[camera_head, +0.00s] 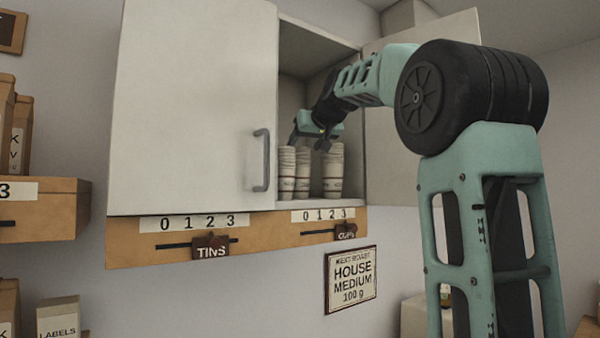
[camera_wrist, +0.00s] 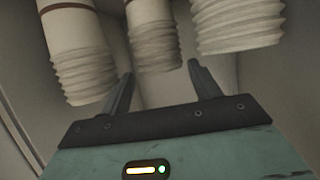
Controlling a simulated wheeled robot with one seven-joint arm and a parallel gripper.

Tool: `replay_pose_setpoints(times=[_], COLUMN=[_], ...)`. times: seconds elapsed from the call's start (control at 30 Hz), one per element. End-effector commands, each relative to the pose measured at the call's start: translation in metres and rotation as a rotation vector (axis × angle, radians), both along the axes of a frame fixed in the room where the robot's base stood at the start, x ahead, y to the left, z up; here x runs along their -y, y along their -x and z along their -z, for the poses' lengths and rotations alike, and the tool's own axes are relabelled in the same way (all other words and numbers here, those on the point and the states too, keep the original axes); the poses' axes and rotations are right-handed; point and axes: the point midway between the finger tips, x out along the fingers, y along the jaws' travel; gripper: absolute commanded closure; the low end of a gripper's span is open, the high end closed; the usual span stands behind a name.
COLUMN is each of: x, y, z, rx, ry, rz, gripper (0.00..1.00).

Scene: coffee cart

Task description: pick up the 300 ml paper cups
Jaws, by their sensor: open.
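Three stacks of white paper cups stand in the open wall cabinet: a left stack (camera_head: 287,172), a middle stack (camera_head: 303,172) and a right stack (camera_head: 333,170). Size markings are too small to read. My gripper (camera_head: 314,143) is inside the cabinet at the height of the stack tops, and is open. In the wrist view the fingers (camera_wrist: 158,80) point towards the middle stack (camera_wrist: 155,35), which lies between their directions. The left stack (camera_wrist: 78,50) and right stack (camera_wrist: 235,25) are outside the fingers. Nothing is visibly held.
The cabinet's left door (camera_head: 195,100) is shut, with a grey handle (camera_head: 261,160). The right door (camera_head: 425,45) stands open behind my arm. A wooden rail (camera_head: 270,232) below carries number strips and tags reading TINS and CUPS. A HOUSE MEDIUM 100 g sign (camera_head: 351,280) hangs underneath.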

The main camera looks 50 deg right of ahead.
Motion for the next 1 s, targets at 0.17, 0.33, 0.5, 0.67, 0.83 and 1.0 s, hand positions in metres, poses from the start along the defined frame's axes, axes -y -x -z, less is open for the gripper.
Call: replay_pose_setpoints(times=[0.17, 0.33, 0.5, 0.67, 0.83, 1.0], x=[0.009, 0.012, 0.012, 0.012, 0.012, 0.012], y=[-0.02, -0.025, -0.025, -0.025, -0.025, -0.025], z=[0.006, 0.011, 0.011, 0.01, 0.01, 0.007], rx=[-0.001, 0.0, 0.001, 0.002, 0.002, 0.003], ry=[-0.002, 0.001, 0.001, 0.001, 0.001, 0.001], rz=[-0.001, 0.0, 0.0, 0.0, 0.0, 0.0], gripper=[0.38, 0.38, 0.43, 0.83, 0.83, 0.83])
